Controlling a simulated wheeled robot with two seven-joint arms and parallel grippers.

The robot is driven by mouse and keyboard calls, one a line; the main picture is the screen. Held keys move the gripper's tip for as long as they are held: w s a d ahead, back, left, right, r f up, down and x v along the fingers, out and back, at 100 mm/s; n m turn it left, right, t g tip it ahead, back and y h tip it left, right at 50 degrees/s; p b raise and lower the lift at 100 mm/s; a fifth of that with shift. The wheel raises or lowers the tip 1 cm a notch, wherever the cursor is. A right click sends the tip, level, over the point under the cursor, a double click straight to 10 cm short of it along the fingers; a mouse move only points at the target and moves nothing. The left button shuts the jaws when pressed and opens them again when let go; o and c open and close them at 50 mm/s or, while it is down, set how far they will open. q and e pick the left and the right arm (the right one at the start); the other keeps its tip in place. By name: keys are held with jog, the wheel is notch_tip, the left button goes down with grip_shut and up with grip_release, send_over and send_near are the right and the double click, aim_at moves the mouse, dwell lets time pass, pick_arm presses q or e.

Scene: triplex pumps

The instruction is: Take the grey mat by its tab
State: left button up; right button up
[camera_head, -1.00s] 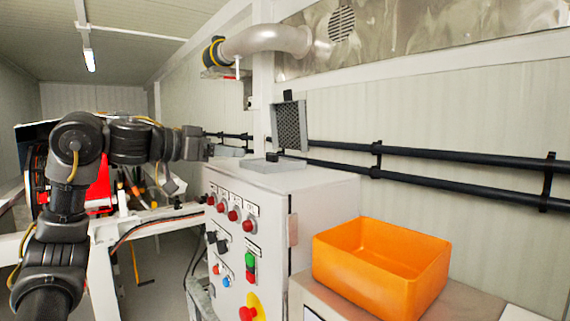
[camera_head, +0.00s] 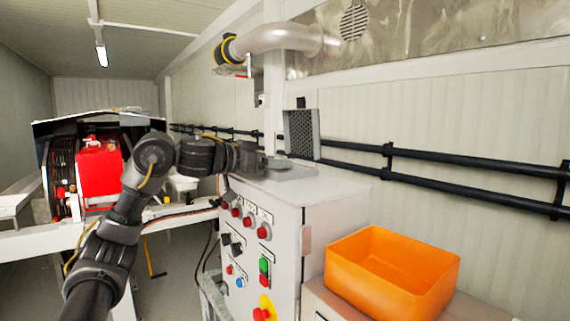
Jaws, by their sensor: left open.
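The grey mat (camera_head: 301,134) is a dark, textured panel with a lighter grey edge. It stands upright above the back of the control cabinet, near the wall rails. Its small black tab (camera_head: 301,102) sticks up from the top edge. My left gripper (camera_head: 278,162) is open, just left of the mat's lower part and low over the cabinet top, below the tab. Its fingers are small and hard to make out here. I cannot tell whether it touches the mat. My right gripper is not in view.
A flat grey tray (camera_head: 291,174) lies on the control cabinet (camera_head: 330,187), partly behind my left gripper. An orange bin (camera_head: 390,277) stands lower at the right. Black rails (camera_head: 430,170) run along the wall. A red canister (camera_head: 99,170) stands at the left.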

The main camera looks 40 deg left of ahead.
pick_arm(q)
jog(key=shift+x, duration=0.9)
jog(key=shift+s+a, duration=0.1)
jog(key=shift+s, duration=0.2)
jog(key=c, duration=1.1)
jog(key=shift+o, duration=0.2)
jog(key=shift+r, duration=0.1)
